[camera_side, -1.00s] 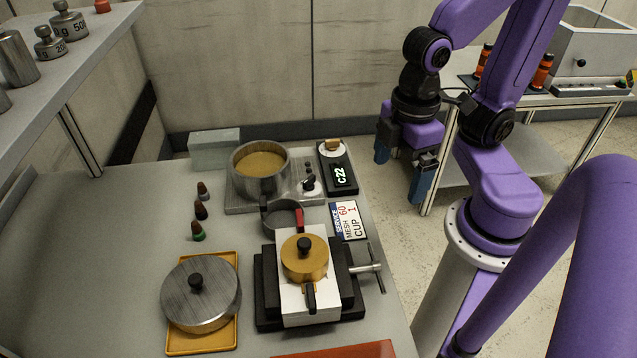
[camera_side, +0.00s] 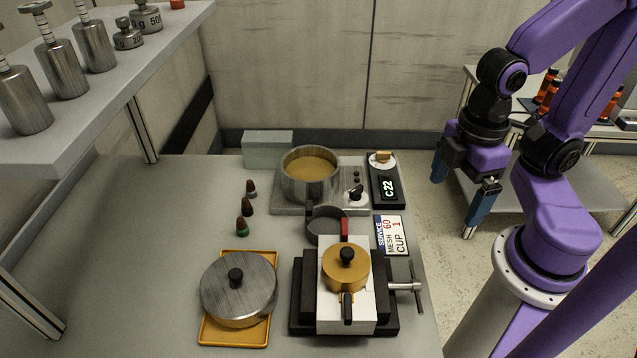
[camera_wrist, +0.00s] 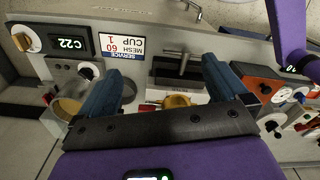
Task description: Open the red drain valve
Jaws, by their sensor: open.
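My gripper (camera_side: 454,207) is open and empty in the side view, in the air to the right of the bench's right edge. In the wrist view my gripper (camera_wrist: 163,78) shows two blue fingers spread apart, with bench items beyond them. I cannot pick out the red drain valve with certainty. A red-orange panel (camera_wrist: 262,82) with a dark knob stands at the right of the wrist view, with small red parts (camera_wrist: 304,127) below it. A red handle (camera_side: 344,229) is beside a grey cup in the side view.
The bench holds a metal pot (camera_side: 309,180), a C22 display (camera_side: 387,187), a clamp with a brass-topped block (camera_side: 345,268), and a lidded pan (camera_side: 238,287) on a yellow tray. A shelf of weights (camera_side: 150,95) overhangs the left. The bench's left part (camera_side: 130,240) is clear.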

